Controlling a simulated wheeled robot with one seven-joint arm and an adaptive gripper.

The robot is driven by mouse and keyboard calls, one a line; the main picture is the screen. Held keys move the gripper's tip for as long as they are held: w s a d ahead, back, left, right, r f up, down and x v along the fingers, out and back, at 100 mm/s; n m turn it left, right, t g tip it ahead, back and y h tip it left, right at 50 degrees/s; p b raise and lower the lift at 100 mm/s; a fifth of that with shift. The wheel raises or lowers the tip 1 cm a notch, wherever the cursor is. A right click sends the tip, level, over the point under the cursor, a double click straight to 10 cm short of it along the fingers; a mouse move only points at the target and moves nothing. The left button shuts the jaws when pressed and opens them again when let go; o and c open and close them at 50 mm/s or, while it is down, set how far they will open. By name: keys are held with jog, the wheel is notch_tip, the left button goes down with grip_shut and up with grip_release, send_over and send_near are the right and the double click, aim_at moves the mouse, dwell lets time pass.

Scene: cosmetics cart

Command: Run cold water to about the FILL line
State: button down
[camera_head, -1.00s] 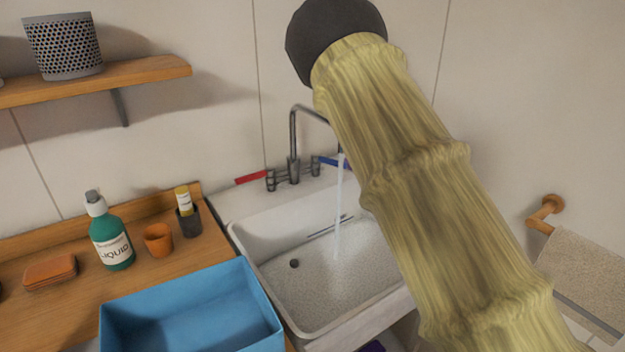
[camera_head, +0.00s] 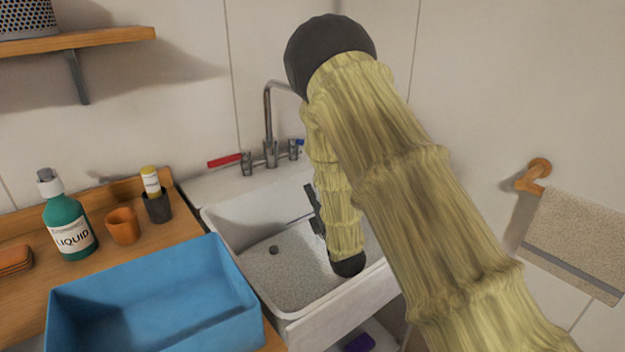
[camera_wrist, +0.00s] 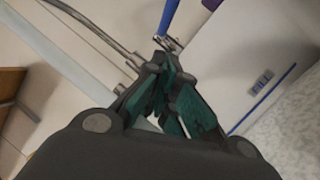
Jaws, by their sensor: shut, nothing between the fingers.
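The white sink (camera_head: 227,218) holds a speckled grey surface (camera_head: 290,270); I cannot tell the water's depth. The tap (camera_head: 268,115) has a red lever (camera_head: 225,160) at left and a blue lever (camera_head: 300,143), mostly hidden by my arm. The blue lever (camera_wrist: 169,14) also shows just beyond my gripper (camera_wrist: 165,62), which is shut and empty; contact is unclear. The stream's usual place is hidden behind my arm.
A blue bin (camera_head: 235,305) stands in front of the sink's left side. On the wooden counter are a green liquid bottle (camera_head: 68,225), an orange cup (camera_head: 122,226) and a dark holder (camera_head: 157,207). A towel (camera_head: 575,240) hangs at right.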

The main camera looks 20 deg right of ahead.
jog(key=d+x, duration=0.1)
jog(key=x, duration=0.3)
jog(key=p+x, duration=0.1)
jog(key=x, duration=0.3)
jog(key=d+r+x, duration=0.1)
jog(key=x, duration=0.3)
jog(key=shift+s+d+p, duration=0.1)
jog(key=shift+d+p, duration=0.2)
jog(key=shift+f, duration=0.1)
